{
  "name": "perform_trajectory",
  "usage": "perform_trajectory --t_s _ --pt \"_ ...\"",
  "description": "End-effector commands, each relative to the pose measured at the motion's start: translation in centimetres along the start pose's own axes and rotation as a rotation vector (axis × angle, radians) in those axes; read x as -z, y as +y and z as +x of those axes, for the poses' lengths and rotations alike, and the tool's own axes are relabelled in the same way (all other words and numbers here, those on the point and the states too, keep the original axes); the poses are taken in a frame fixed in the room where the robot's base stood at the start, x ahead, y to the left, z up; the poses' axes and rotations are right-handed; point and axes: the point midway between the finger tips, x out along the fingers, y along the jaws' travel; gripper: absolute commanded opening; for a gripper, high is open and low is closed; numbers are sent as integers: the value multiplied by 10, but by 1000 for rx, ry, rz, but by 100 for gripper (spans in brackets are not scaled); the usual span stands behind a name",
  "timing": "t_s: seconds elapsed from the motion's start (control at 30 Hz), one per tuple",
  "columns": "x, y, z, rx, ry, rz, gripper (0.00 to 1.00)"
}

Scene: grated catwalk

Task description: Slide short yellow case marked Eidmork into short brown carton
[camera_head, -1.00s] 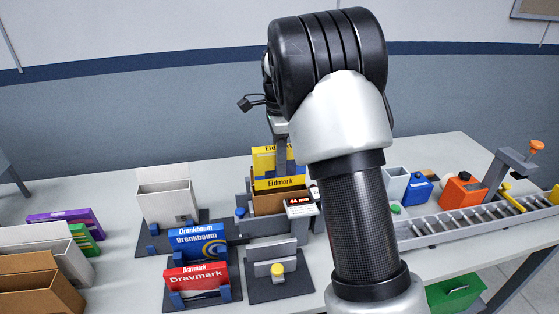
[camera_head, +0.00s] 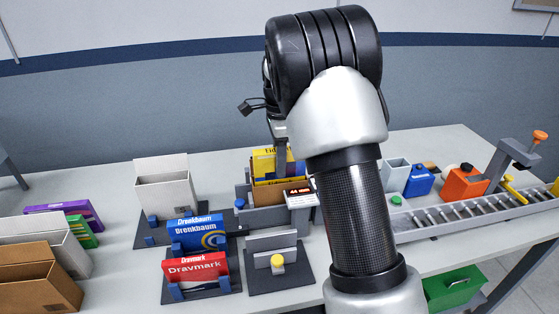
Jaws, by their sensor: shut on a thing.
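The yellow case marked Eidmork (camera_head: 264,164) stands upright, its lower part inside the short brown carton (camera_head: 285,196). Its printed front band is now mostly below the carton's rim. The carton sits in a grey holder (camera_head: 262,216) with a small display (camera_head: 299,191). My gripper (camera_head: 282,158) comes down from above and is shut on the case's upper part. My arm hides the right side of the case and the carton, and the fingertips are hard to make out.
A white open carton (camera_head: 167,193) stands at left. A blue Drenkbaum case (camera_head: 197,235) and a red Dravmark case (camera_head: 196,270) stand in front in holders. More cartons, including a brown one (camera_head: 38,285), are at far left. A roller conveyor (camera_head: 470,215) lies at right.

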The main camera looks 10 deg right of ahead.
Motion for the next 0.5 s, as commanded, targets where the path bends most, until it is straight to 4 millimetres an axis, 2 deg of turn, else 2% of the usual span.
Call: perform_trajectory --t_s 0.5 --pt "0 0 20 1 0 0 0"
